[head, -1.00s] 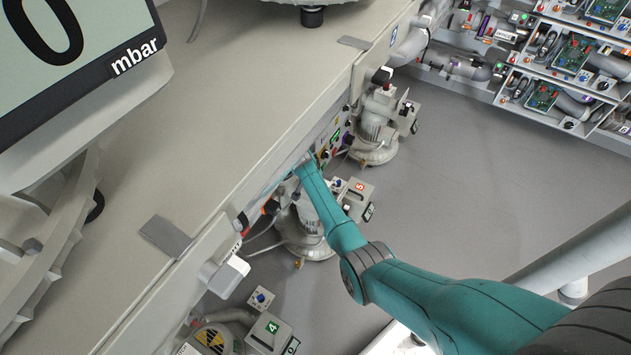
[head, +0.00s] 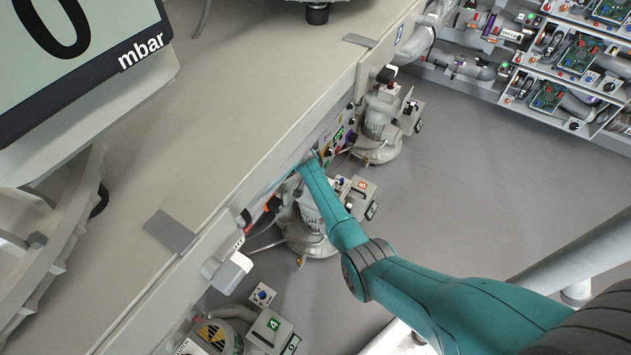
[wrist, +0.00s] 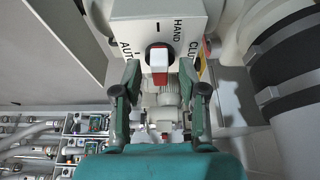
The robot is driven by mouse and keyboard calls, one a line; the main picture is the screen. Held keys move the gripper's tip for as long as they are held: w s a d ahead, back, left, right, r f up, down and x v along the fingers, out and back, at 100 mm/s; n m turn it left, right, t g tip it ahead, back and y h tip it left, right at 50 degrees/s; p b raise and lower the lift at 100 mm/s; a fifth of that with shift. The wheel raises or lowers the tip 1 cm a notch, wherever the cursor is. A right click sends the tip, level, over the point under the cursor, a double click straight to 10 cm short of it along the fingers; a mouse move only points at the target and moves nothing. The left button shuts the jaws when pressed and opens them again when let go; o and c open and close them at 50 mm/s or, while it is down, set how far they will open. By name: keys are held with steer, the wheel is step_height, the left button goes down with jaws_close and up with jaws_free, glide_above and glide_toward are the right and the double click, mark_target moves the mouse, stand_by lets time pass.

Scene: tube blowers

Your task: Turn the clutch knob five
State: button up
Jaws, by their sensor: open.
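In the wrist view, the clutch knob (wrist: 158,58) is red with a pale grip bar. It sits on a white box (wrist: 138,12) marked HAND, AUTO and a partly hidden "CLU…" label. My gripper (wrist: 160,70) is open, one finger on each side of the knob, with visible gaps between fingers and knob. In the head view, my arm reaches down to the blower (head: 308,235) beside a box with a red 5 label (head: 361,187). The gripper and knob are hidden there behind my arm and the bench edge.
The long bench (head: 235,130) overhangs the blowers along its side. A blower with a green 4 box (head: 271,330) stands nearer, and another blower (head: 378,135) stands farther along. Grey floor (head: 470,190) is clear to the right. Shelves with circuit boards (head: 577,55) stand behind.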

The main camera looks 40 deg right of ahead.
steer(key=v, duration=0.5)
steer(key=s+a, duration=0.4)
steer(key=a, duration=0.7)
steer(key=shift+a, duration=0.15)
steer(key=shift+f, duration=0.1)
steer(key=s+a+f+n+t+y, duration=0.1)
steer(key=s+a+f+n+t, duration=0.2)
steer(key=s, duration=1)
steer(key=s+a+n+t+y, duration=0.2)
steer(key=s+a+n+t, duration=0.3)
steer(key=s, duration=0.9)
steer(key=s+a+r+n+t, duration=0.1)
steer(key=s+r+n, duration=0.1)
steer(key=s+r, duration=0.4)
steer(key=s+a+r+n+t, duration=0.1)
steer(key=s+r, duration=0.5)
steer(key=r, duration=0.6)
steer(key=s+a+r+n+t+y, duration=0.1)
steer(key=s+a+r+n+t, duration=0.1)
steer(key=s+r, duration=0.4)
step_height(320, 180, up, 4)
steer(key=shift+s+n+t, duration=0.2)
steer(key=shift+n+t, duration=0.3)
steer(key=shift+t, duration=0.2)
